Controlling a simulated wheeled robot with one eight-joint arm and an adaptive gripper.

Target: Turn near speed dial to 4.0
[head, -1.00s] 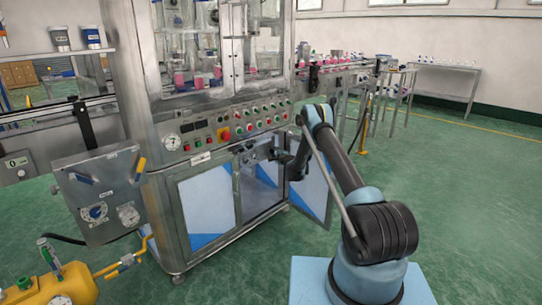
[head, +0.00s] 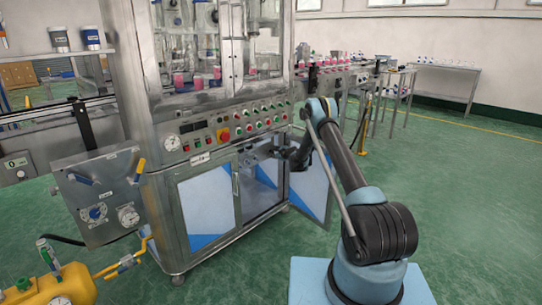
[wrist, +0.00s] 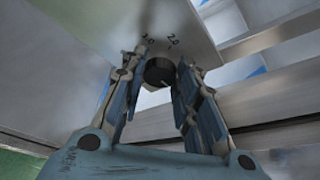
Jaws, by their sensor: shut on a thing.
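The near speed dial (wrist: 160,71) is a small dark round knob on a grey metal plate (wrist: 120,28) in the wrist view. The marks "1.0" and "2.0" are printed on the plate just above it; other marks are hidden or out of view. A short pale line shows on the knob's lower part, but I cannot read its setting. My gripper (wrist: 160,80) is shut on the dial, one finger on each side. In the head view my gripper (head: 277,151) reaches into the open cabinet, where the dial is too small to make out.
The cabinet door (head: 310,188) stands open at the right, close beside my arm. The control panel (head: 222,133) with buttons and a gauge is above the opening. A yellow tank (head: 62,287) and a valve box (head: 100,195) stand at left.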

